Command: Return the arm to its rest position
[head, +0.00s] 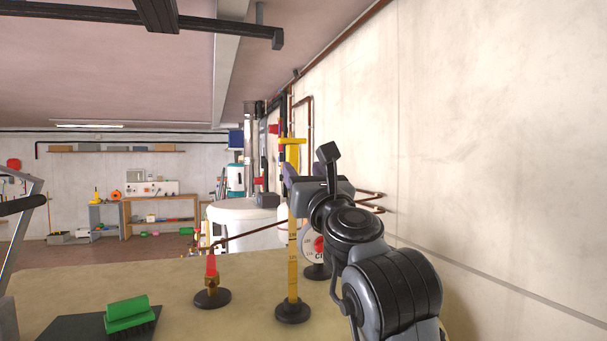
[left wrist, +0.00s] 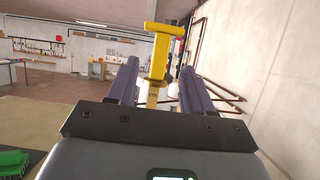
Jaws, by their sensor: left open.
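My left arm shows at the right of the head view, bent, with its left gripper (head: 300,178) at the upper end of a yellow measuring stick (head: 293,245). The stick stands upright on a round dark base and has a T-shaped top. In the left wrist view the two purple-grey fingers are apart, and the yellow stick (left wrist: 158,60) shows in the gap between them. I cannot tell whether a finger touches it. My right gripper is out of view.
A white tank (head: 235,215) and pipes stand behind. The pale wall (head: 490,130) is close on the right.

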